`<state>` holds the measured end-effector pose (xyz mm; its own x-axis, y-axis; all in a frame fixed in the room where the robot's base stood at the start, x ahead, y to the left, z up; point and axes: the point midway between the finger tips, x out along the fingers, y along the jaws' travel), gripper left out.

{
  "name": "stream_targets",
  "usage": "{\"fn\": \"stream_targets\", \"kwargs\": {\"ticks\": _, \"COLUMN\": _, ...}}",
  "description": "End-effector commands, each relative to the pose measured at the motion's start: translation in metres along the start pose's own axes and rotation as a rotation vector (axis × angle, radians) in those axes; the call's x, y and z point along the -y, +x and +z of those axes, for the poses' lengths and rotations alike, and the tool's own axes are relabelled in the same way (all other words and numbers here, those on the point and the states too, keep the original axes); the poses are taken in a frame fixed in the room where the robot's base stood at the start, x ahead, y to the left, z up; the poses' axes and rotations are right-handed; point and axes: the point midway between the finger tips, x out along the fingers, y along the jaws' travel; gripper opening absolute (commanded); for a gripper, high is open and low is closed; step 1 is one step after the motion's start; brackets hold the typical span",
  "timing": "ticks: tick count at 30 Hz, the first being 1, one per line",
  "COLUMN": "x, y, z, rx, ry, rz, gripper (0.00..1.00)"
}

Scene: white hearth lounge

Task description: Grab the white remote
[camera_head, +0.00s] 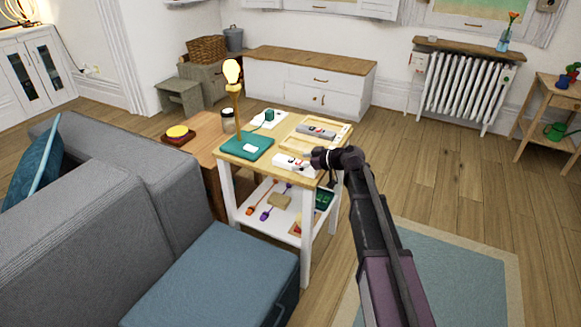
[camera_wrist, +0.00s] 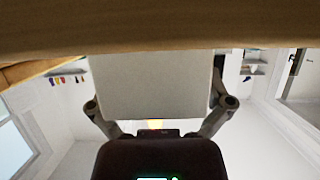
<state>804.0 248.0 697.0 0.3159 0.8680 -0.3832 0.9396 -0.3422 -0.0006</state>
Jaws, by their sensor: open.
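A white remote (camera_head: 290,162) lies on the top of a small wooden-topped side table (camera_head: 262,165), near its front right edge. My gripper (camera_head: 312,161) is at its right end, low over the tabletop. In the wrist view, my gripper (camera_wrist: 158,88) is open, with one finger on each side of a broad pale block, which looks like the end of the white remote (camera_wrist: 150,80) up close. I cannot tell whether the fingers touch it. The fingertips are partly hidden in the head view.
A grey remote-like object (camera_head: 318,131) lies in a shallow wooden tray behind. Several small items sit on the lower shelf (camera_head: 268,222). A grey sofa (camera_head: 90,220) and blue ottoman (camera_head: 215,275) stand left; open floor lies right.

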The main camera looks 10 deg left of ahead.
Motion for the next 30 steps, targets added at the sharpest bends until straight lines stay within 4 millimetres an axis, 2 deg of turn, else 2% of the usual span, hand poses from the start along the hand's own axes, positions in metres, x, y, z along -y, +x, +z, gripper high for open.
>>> {"fn": "stream_targets", "kwargs": {"ticks": 18, "x": 0.0002, "y": 0.0042, "z": -0.0003, "rx": 0.000, "ry": 0.000, "rz": 0.000, "gripper": 1.00}}
{"fn": "stream_targets", "kwargs": {"ticks": 19, "x": 0.0002, "y": 0.0042, "z": -0.0004, "rx": 0.000, "ry": 0.000, "rz": 0.000, "gripper": 0.97}}
{"fn": "stream_targets", "kwargs": {"ticks": 28, "x": 0.0003, "y": 0.0042, "z": -0.0003, "rx": 0.000, "ry": 0.000, "rz": 0.000, "gripper": 0.08}}
{"fn": "stream_targets", "kwargs": {"ticks": 30, "x": 0.0003, "y": 0.0043, "z": -0.0004, "rx": -0.001, "ry": 0.000, "rz": 0.000, "gripper": 0.08}}
